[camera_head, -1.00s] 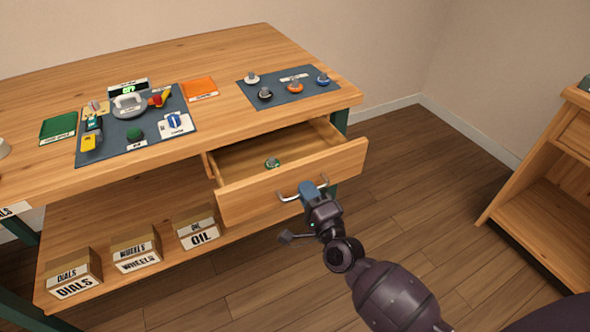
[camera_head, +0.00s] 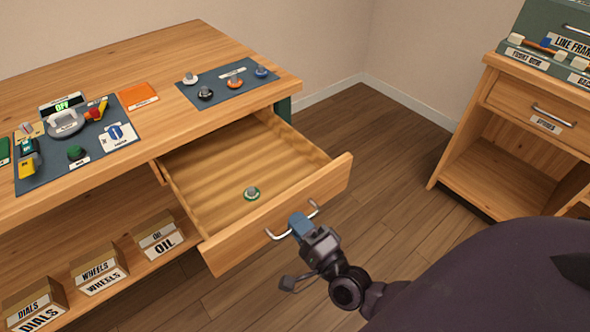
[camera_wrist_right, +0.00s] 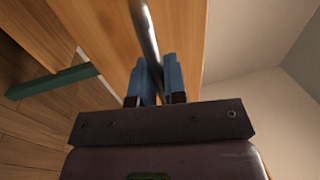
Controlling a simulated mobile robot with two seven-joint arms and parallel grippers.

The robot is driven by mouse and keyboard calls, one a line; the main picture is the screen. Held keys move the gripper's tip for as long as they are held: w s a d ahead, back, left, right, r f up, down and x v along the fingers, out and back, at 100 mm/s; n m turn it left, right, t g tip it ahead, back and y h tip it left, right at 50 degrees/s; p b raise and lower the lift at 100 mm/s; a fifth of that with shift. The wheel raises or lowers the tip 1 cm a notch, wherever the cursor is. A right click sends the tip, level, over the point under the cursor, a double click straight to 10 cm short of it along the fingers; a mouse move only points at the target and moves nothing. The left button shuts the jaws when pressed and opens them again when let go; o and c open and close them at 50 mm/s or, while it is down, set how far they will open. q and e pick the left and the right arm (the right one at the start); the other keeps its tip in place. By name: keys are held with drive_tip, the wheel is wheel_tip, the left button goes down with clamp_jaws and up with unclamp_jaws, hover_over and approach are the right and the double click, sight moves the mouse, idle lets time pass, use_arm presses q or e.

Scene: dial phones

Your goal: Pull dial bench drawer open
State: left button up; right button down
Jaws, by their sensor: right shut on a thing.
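The dial bench drawer (camera_head: 190,178) stands well open under the wooden bench top (camera_head: 150,68). In the right wrist view the handle bar (camera_wrist_right: 146,35) runs between the two blue fingers (camera_wrist_right: 159,82). My left gripper is not in view.
Boxes labelled dials, wheels (camera_head: 99,272) and oil (camera_head: 158,238) stand on the lower shelf. A blue mat with several dials (camera_head: 228,84) lies on the bench. A second wooden cabinet (camera_head: 535,120) stands at the right. Floor between is clear.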

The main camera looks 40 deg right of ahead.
drive_tip(key=c, duration=1.2)
unclamp_jaws()
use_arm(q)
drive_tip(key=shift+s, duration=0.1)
use_arm(e)
drive_tip(key=s+f, duration=0.2)
drive_tip(key=s, duration=0.8)
drive_tip(key=shift+s+d, duration=0.15)
drive_tip(key=shift+s, duration=0.2)
use_arm(q)
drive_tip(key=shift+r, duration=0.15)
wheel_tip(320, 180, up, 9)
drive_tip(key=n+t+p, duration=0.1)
drive_tip(key=p, duration=1)
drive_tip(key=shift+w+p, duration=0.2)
drive_tip(key=shift+p, duration=0.1)
use_arm(e)
drive_tip(key=s+d+r+n+g, duration=0.1)
drive_tip(key=s+n+g, duration=0.3)
drive_tip(key=n, duration=0.5)
drive_tip(key=s+d+r+n+g, duration=0.1)
drive_tip(key=s+r+n+g, duration=0.2)
drive_tip(key=n, duration=0.6)
drive_tip(key=shift+s+d+n+g+h, duration=0.4)
drive_tip(key=shift+s+g, duration=0.55)
drive_tip(key=shift+g, duration=0.15)
